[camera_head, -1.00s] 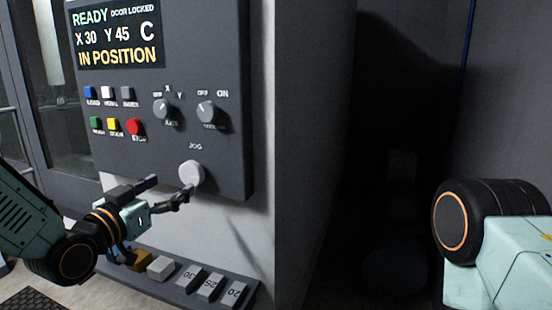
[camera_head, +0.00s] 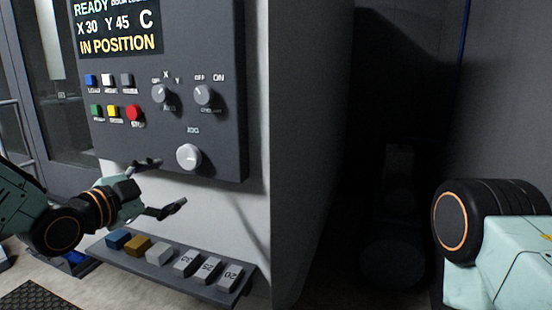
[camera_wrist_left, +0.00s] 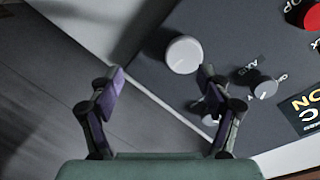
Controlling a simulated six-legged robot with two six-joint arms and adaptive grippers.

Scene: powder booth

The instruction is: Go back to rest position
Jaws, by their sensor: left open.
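My left gripper (camera_head: 168,187) is open and empty in front of the lower part of the control panel (camera_head: 222,140), below and left of the round white jog knob (camera_head: 189,157). In the left wrist view its two fingers (camera_wrist_left: 163,105) stand wide apart, and the jog knob (camera_wrist_left: 184,55) shows beyond them, with nothing held between. In the head view a part of my right arm (camera_head: 490,225) shows at the right edge. My right gripper is not in view.
A ledge (camera_head: 150,271) below the panel holds blue, brown and white blocks and several numbered grey blocks. The panel also carries coloured buttons, two selector knobs and a display (camera_head: 118,30) reading IN POSITION. A dark gap (camera_head: 400,150) lies right of the pale cabinet side.

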